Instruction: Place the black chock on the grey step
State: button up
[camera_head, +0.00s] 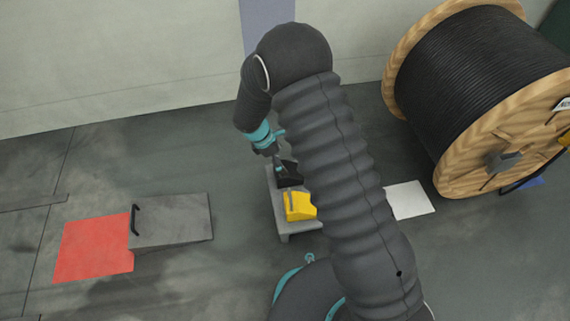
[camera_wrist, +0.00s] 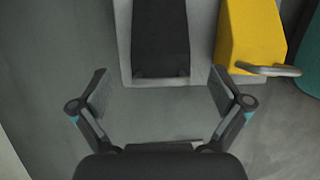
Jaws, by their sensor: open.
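The black chock (camera_head: 290,174) sits on a low grey step (camera_head: 284,226), beside a yellow chock (camera_head: 300,206). In the wrist view the black chock (camera_wrist: 160,40) lies ahead of my gripper (camera_wrist: 160,88), in line with the gap between the fingers. The grey step (camera_wrist: 125,45) shows around its lower end. My fingers are spread wide, with nothing between them. In the head view my gripper (camera_head: 278,165) is at the black chock's upper left; its fingertips are too small to make out there, and my arm covers the step's right side.
A large wooden cable reel (camera_head: 475,100) stands at right. A white floor patch (camera_head: 409,199) lies near it. The floor between block and step is clear.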

jog(key=w+v, duration=0.1)
jog(key=v, duration=0.5)
jog(key=s+d+r+m+y, duration=0.1)
jog(key=s+d+r+m, duration=0.3)
jog(key=r, duration=0.4)
jog(key=s+d+r+m+t+y, duration=0.1)
jog(key=s+d+r+m, duration=0.15)
jog(key=d+r, duration=0.45)
jog(key=s+d+r+m, duration=0.2)
jog(key=d+r+m, duration=0.2)
jog(key=r, duration=0.5)
jog(key=s+d+r+m+t, duration=0.1)
jog(key=s+d+r+m, duration=0.1)
jog(key=s, duration=0.4)
jog(key=s+d+r+m+t+y, duration=0.1)
jog(key=s+d+r+m, duration=0.2)
jog(key=s+d+m, duration=0.1)
jog(key=s+d+r+m+t+y, duration=0.1)
jog(key=s+d+r+m, duration=0.1)
jog(key=s, duration=0.6)
jog(key=shift+s+d+r+m+p, duration=0.35)
jog(key=shift+d+m, duration=0.1)
jog(key=shift+m, duration=0.9)
